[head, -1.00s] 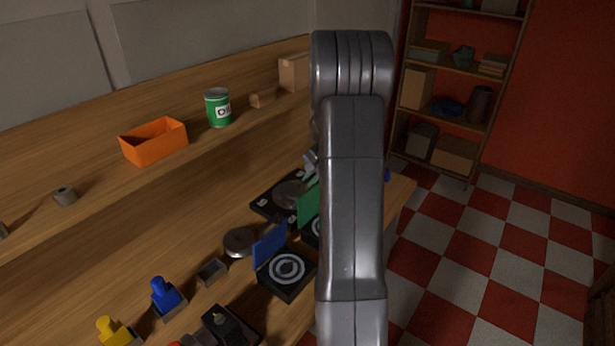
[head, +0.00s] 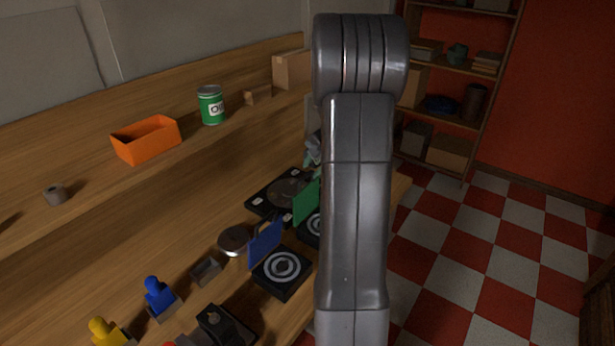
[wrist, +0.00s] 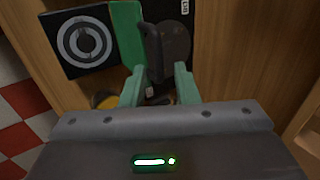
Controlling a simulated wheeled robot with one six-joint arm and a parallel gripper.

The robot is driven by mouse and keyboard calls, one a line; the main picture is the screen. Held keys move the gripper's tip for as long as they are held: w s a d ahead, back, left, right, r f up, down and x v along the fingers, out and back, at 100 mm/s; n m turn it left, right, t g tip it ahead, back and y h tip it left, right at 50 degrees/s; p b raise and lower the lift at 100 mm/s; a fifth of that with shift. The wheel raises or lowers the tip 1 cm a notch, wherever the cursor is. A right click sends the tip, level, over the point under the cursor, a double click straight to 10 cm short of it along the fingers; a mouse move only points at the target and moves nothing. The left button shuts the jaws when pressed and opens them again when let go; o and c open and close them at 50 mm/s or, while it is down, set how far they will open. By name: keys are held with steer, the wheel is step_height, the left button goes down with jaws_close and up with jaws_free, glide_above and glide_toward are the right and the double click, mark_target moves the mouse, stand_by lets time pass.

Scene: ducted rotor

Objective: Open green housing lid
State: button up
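The green lid (head: 306,204) stands raised at the edge of its black housing (head: 311,231) in the head view, partly hidden by my arm. In the wrist view the lid (wrist: 127,34) is a green strip beside the black housing with white rings (wrist: 86,42). My gripper (wrist: 159,70) has its teal fingers spread apart, to the right of and below the lid in that view. A dark grey rounded part (wrist: 166,48) shows beyond and between the fingertips; contact with it cannot be told. In the head view my gripper (head: 312,150) is mostly hidden behind my arm.
A blue lid (head: 265,243) stands raised on a nearer ringed housing (head: 282,273). A black plate with a grey disc (head: 284,193) lies behind. A round metal piece (head: 234,240) and a blue knobbed piece (head: 159,298) are on the bench. Open floor lies right.

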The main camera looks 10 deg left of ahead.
mark_target(307, 174)
steer(key=b+v, duration=0.1)
steer(key=v, duration=0.7)
steer(key=shift+r, duration=0.15)
steer(key=p+x, duration=0.2)
steer(key=x, duration=1.2)
steer(key=shift+d+p, duration=0.1)
steer(key=shift+p, duration=0.2)
steer(key=shift+d+r, duration=0.1)
steer(key=shift+d, duration=0.05)
